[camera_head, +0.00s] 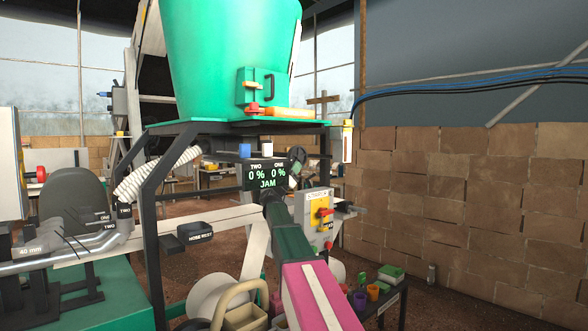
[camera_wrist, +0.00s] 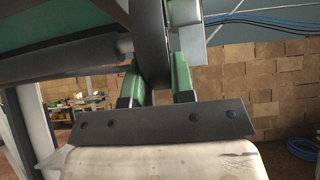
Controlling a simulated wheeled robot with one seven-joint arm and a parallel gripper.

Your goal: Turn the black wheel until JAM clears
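The black wheel (camera_head: 297,158) is seen nearly edge-on beside the display, under the green hopper, in the head view. In the wrist view its dark rim (camera_wrist: 151,45) rises between the two green fingers of my gripper (camera_wrist: 157,75). The rim fills the gap at the fingertips, and the fingers look closed on it from both sides. In the head view my arm reaches up to the wheel and hides part of it. The display (camera_head: 267,176) reads TWO 0 %, ONE 0 % and JAM.
A control box (camera_head: 318,216) with a red and yellow switch stands just right of my arm. A black frame (camera_head: 152,225) and a white ribbed hose (camera_head: 155,175) are to the left. A low table (camera_head: 390,292) with small cups stands at the lower right, before a brick wall.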

